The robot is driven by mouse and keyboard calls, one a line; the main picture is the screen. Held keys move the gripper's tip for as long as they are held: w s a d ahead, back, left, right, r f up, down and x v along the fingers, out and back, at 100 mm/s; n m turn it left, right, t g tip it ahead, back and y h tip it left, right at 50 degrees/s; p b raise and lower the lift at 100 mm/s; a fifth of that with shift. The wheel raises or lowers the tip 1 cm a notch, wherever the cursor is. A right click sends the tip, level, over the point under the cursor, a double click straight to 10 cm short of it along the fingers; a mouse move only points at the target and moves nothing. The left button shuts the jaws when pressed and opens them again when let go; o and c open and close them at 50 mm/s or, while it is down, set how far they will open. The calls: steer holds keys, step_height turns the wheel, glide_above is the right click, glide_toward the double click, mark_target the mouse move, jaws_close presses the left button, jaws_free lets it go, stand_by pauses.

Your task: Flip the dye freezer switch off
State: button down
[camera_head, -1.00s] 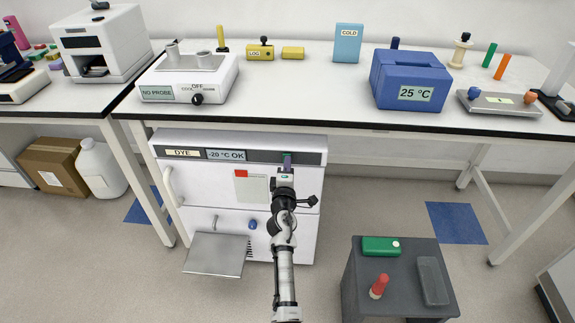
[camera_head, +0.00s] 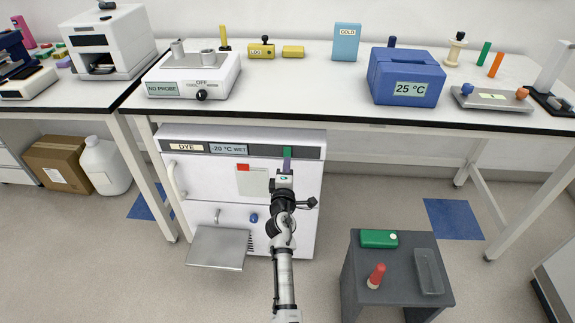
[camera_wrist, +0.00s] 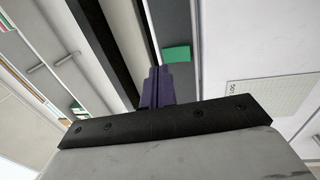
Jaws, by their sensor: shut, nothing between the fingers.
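The dye freezer is a white cabinet (camera_head: 190,200) under the bench, with a dark strip along its top front. The strip carries a "DYE" label (camera_head: 186,147) and a display (camera_head: 229,149) that seems to read "-20 °C WET". A small green piece, which looks like the switch (camera_head: 287,152), sits on the strip's right part. It also shows as a green block in the wrist view (camera_wrist: 177,54). My gripper (camera_head: 287,164) is shut and empty, its purple fingers just below the green piece. In the wrist view the fingertips (camera_wrist: 158,72) lie close to it; contact cannot be told.
A paper sheet with a red tab (camera_head: 252,184) is on the freezer front. A grey cart (camera_head: 392,285) with a green box and a red-topped item stands to the right. The bench edge (camera_head: 350,124) overhangs the freezer top. A metal tray (camera_head: 217,250) juts out low at the left.

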steer(key=s+r, duration=0.1)
steer(key=s, duration=0.8)
steer(key=shift+p, duration=0.3)
